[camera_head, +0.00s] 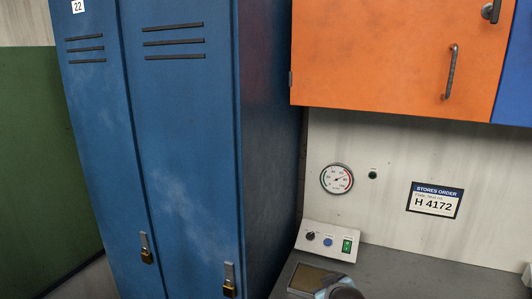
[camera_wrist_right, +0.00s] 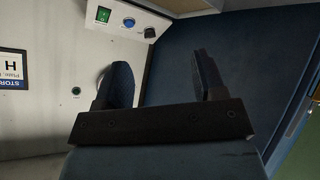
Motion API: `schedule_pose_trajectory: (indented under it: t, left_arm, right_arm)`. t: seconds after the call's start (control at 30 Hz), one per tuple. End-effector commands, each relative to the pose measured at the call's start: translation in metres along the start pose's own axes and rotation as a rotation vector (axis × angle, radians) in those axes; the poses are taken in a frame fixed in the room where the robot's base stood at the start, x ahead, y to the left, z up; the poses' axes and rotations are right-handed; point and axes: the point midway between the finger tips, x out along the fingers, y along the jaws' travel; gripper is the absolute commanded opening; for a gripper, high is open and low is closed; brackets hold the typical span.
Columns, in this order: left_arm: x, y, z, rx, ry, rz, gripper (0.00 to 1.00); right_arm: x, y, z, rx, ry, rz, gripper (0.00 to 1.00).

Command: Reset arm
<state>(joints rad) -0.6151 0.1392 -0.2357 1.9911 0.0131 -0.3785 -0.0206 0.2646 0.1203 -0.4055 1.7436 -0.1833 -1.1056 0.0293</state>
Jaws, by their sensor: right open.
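My right gripper (camera_wrist_right: 160,72) is open in the right wrist view. Its two dark fingers stand well apart with nothing between them. Beyond the fingers are the pale wall and the blue locker side. A dark and pale-blue rounded part at the bottom edge of the head view looks like part of my right arm, but it is mostly cut off. My left gripper is not in view. No spiral pipe shows in either view.
Blue lockers (camera_head: 185,130) with padlocks stand left. An orange cabinet (camera_head: 380,50) hangs upper right. Below it are a gauge (camera_head: 337,179), a stores order sign (camera_head: 435,200) and a control box (camera_head: 328,241) on a grey worktop (camera_head: 420,275). The control box also shows in the wrist view (camera_wrist_right: 120,22).

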Motion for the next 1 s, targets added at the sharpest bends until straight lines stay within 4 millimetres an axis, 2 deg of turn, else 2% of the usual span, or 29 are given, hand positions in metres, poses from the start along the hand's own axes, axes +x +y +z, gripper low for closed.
schedule_pose_trajectory:
  t: [0.03,0.17,0.27,0.4,0.5,0.7,1.0]
  left_arm:
    - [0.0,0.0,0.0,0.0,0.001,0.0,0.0]
    - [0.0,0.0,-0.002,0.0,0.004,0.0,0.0]
    - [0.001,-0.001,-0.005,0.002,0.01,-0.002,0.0]
    - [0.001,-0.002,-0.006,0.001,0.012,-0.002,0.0]
    - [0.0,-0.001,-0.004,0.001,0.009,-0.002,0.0]
    - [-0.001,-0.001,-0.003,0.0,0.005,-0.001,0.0]
    - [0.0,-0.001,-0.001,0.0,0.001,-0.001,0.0]
  right_arm:
    - [-0.008,-0.004,0.017,0.017,-0.024,-0.014,0.64]
    - [-0.033,-0.012,0.06,0.062,-0.093,-0.049,0.64]
    - [-0.059,-0.019,0.099,0.101,-0.159,-0.079,0.64]
    - [-0.113,-0.026,0.161,0.164,-0.274,-0.125,0.64]
    - [-0.152,-0.028,0.197,0.199,-0.35,-0.151,0.64]
    - [-0.21,-0.028,0.238,0.24,-0.453,-0.182,0.64]
    - [-0.279,-0.025,0.276,0.273,-0.567,-0.211,0.64]
